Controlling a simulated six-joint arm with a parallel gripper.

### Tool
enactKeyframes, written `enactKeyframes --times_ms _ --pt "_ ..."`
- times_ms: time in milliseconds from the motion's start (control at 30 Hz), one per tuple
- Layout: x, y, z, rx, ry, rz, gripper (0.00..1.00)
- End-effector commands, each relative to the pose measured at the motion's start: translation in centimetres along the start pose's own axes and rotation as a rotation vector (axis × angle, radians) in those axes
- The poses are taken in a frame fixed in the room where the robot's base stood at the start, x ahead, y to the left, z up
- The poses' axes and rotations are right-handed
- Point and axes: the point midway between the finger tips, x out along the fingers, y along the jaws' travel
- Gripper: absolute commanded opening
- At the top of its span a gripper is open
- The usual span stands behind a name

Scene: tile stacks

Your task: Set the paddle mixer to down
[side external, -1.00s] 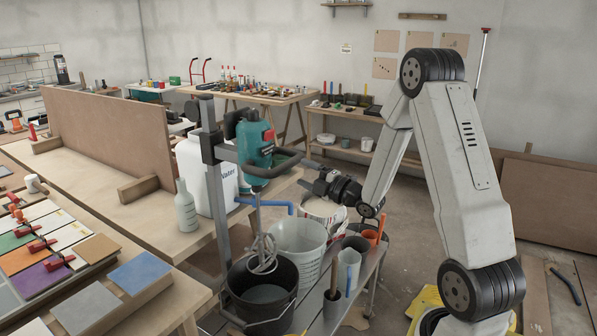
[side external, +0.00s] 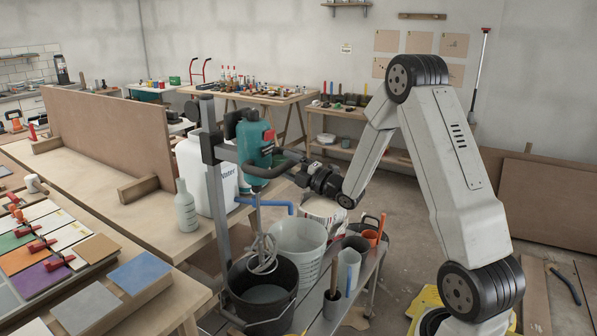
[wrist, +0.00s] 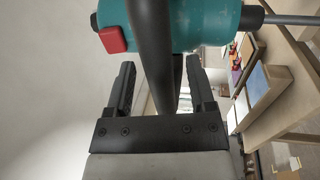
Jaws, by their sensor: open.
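The paddle mixer (side external: 256,148) is teal and black with a red switch, mounted on an upright grey stand (side external: 212,165). Its shaft runs down to a wire paddle (side external: 263,256), which hangs at the mouth of a black bucket (side external: 268,318), over grey liquid (side external: 264,294). My gripper (side external: 297,172) is at the right of the mixer, by its black handle. In the wrist view my gripper (wrist: 160,88) is open, with the black handle bar (wrist: 152,45) between its two fingers. The teal motor body (wrist: 190,22) lies just beyond. Whether a finger touches the bar I cannot tell.
A white water container (side external: 195,165) stands behind the stand. A pale bucket (side external: 298,250), a white tub (side external: 322,212) and tool holders (side external: 349,270) crowd the cart below my gripper. A tile table (side external: 110,318) is at the left.

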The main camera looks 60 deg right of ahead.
Motion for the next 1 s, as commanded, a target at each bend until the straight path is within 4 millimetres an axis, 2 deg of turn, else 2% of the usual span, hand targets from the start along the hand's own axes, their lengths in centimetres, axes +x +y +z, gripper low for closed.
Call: enactKeyframes --times_ms 200,567,600,667,800,1000 --pt "1.8 -0.1 0.0 0.001 0.001 -0.001 0.70" --pt "2.2 0.0 0.0 0.001 -0.001 -0.001 0.70" --pt "2.2 0.0 0.0 0.001 -0.001 -0.001 0.64" --pt "2.2 0.0 0.0 0.001 -0.001 -0.001 0.45" --pt "2.2 0.0 0.0 0.001 -0.001 -0.001 0.00" --pt "2.2 0.0 0.0 0.001 -0.001 -0.001 0.00"
